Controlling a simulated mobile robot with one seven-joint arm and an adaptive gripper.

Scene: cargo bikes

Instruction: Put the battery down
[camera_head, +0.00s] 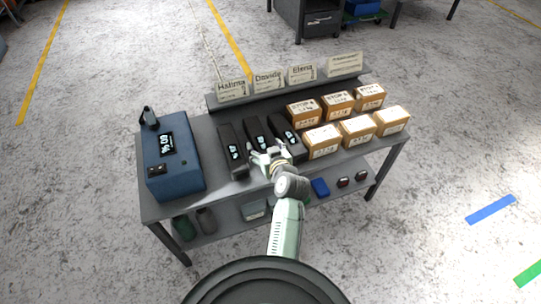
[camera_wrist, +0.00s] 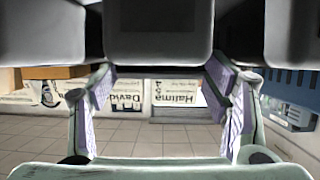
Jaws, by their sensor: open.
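Three black batteries stand side by side on the grey table: a left one (camera_head: 232,150), a middle one (camera_head: 257,132) and a right one (camera_head: 286,134). My gripper (camera_head: 268,157) is at the near end of the middle battery. In the wrist view, which is upside down, my gripper (camera_wrist: 162,88) is open, with one finger on each side. The middle battery (camera_wrist: 158,30) shows between and beyond the fingers, apparently not gripped. Its neighbours show at the upper left (camera_wrist: 40,30) and upper right (camera_wrist: 290,30). I cannot tell whether the fingers touch it.
A blue box with a display (camera_head: 172,165) stands at the table's left end. Several cardboard boxes (camera_head: 338,105) fill the right side. Name cards (camera_head: 268,81) stand along a raised back shelf (camera_head: 285,84). Small items, including a blue one (camera_head: 320,187), lie on the lower shelf.

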